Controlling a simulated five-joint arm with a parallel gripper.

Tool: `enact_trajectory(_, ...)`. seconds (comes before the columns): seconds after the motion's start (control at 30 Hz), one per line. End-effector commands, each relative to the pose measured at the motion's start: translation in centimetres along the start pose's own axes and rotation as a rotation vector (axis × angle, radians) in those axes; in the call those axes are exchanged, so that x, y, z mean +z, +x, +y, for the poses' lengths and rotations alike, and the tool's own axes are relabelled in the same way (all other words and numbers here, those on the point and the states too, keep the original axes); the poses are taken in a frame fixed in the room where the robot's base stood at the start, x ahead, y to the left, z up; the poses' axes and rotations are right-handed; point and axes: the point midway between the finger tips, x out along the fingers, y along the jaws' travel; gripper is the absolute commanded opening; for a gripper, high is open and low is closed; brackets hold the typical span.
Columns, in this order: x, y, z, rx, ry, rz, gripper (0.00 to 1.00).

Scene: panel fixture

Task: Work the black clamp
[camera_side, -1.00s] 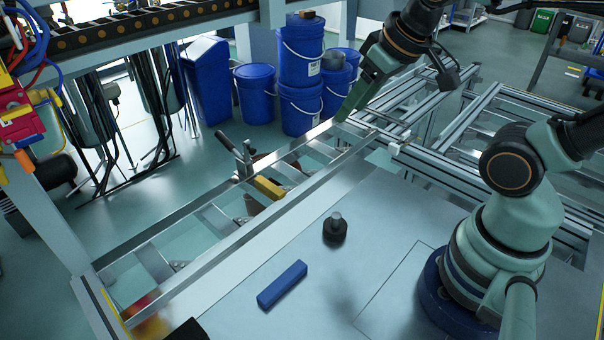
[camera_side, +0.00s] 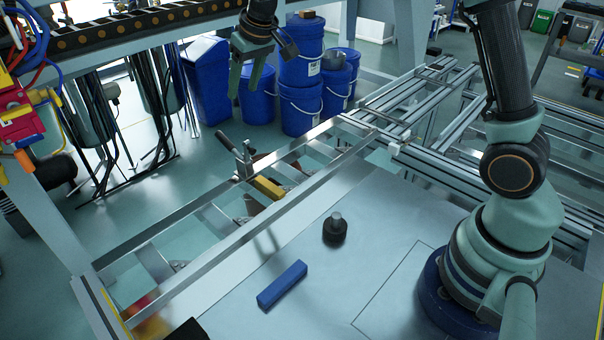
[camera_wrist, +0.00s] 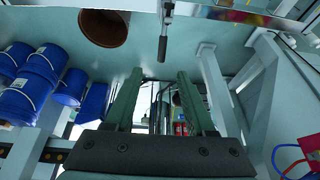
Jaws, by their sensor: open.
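The black clamp (camera_side: 229,144) stands at the far rail of the metal frame, with its dark lever handle tilted up to the left. A dark-gripped lever that looks like its handle (camera_wrist: 163,46) shows in the wrist view, beyond my fingertips and near the picture's centre line. My gripper (camera_side: 244,86) hangs in the air above the clamp in the side view, fingers down and apart. In the wrist view my gripper (camera_wrist: 157,78) has a clear gap between its two green fingers, with nothing held. The clamp's lower parts are partly hidden by the frame.
A yellow block (camera_side: 268,187) sits on the frame beside the clamp. A blue block (camera_side: 282,285) and a black knobbed cylinder (camera_side: 335,230) stand on the bare grey table. Blue buckets (camera_side: 301,100) stand on the floor behind. Metal rails (camera_side: 240,245) cross the middle.

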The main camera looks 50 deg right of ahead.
Motion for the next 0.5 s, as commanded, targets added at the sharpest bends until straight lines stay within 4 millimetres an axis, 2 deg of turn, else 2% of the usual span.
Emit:
enact_trajectory(0.03, -0.6, 1.7, -0.3, -0.001, -0.001, -0.009, 0.55)
enact_trajectory(0.2, -1.9, 5.2, -0.9, -0.004, -0.001, -0.017, 0.55)
enact_trajectory(0.5, -2.3, 7.7, -1.1, -0.005, 0.000, -0.022, 0.55)
